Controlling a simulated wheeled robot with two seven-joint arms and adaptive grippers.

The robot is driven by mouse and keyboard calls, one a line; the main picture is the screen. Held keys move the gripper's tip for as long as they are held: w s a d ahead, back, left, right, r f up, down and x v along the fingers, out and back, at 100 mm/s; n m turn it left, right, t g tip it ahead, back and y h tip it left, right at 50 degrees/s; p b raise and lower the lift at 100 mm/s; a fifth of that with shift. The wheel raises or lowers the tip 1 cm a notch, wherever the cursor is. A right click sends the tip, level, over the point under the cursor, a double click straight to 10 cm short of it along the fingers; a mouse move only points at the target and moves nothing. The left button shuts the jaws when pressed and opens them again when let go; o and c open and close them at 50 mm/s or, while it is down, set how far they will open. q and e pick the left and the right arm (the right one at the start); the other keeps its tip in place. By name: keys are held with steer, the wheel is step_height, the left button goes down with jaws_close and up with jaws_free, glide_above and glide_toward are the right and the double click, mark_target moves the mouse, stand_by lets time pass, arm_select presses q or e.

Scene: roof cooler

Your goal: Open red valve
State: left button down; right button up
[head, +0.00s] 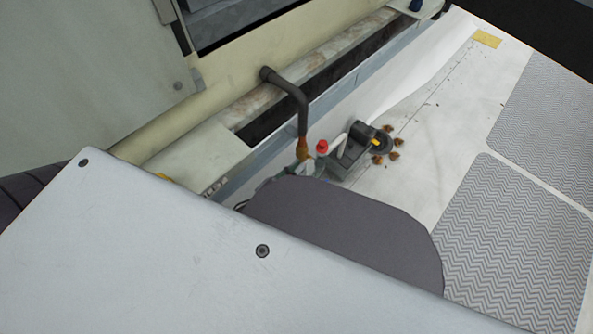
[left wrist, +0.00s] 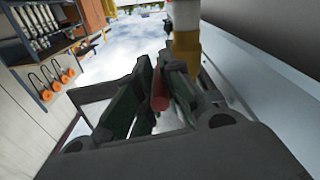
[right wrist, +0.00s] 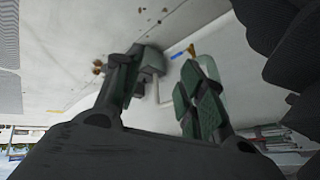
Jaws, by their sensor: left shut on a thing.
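The red valve (head: 322,146) shows in the head view beside the brass end of a dark bent pipe (head: 290,88). In the left wrist view its red handle (left wrist: 159,92) lies between the fingers of my left gripper (left wrist: 162,85), which is shut on it. In the head view my left gripper (head: 302,170) shows only in part, at the valve, with its lower part hidden by a dark grey shape. My right gripper (right wrist: 163,85) is open and empty in the right wrist view and does not show in the head view.
A dark grey box-like fitting (head: 352,150) with a yellow mark stands right of the valve. Several small brown clumps (head: 384,158) lie by it on the white floor. A beige rail (head: 230,95) runs behind. Orange round items (left wrist: 47,82) stand at far left in the left wrist view.

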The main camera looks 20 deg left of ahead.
arm_select(q)
steer(key=shift+f+t+b, duration=0.3)
steer(key=shift+f+b, duration=0.15)
steer(key=shift+b, duration=0.05)
steer(key=shift+w+d+f+t+h+b, duration=0.15)
steer(key=shift+f+t+h+b, duration=0.25)
steer(key=shift+t+b, duration=0.5)
steer(key=shift+w+f+t+h+b, duration=0.25)
steer(key=shift+f+t+b, duration=0.25)
steer(key=shift+t+b, duration=0.35)
steer(key=shift+w+d+f+t+h+b, duration=0.1)
steer(key=shift+f+t+h+b, duration=0.3)
steer(key=shift+t+b, duration=0.5)
arm_select(e)
step_height(320, 180, down, 7)
steer(key=a+y, duration=0.1)
steer(key=shift+w+t, duration=0.15)
steer(key=shift+t, duration=0.25)
arm_select(q)
steer(key=shift+f, duration=0.1)
arm_select(e)
steer(key=shift+a, duration=0.1)
steer(key=shift+r, duration=0.1)
arm_select(q)
steer(key=c, duration=1.6)
jaws_free()
steer(key=shift+o, duration=0.7)
steer(key=shift+s+f, duration=0.1)
steer(key=shift+f, duration=0.05)
steer(key=v, duration=0.7)
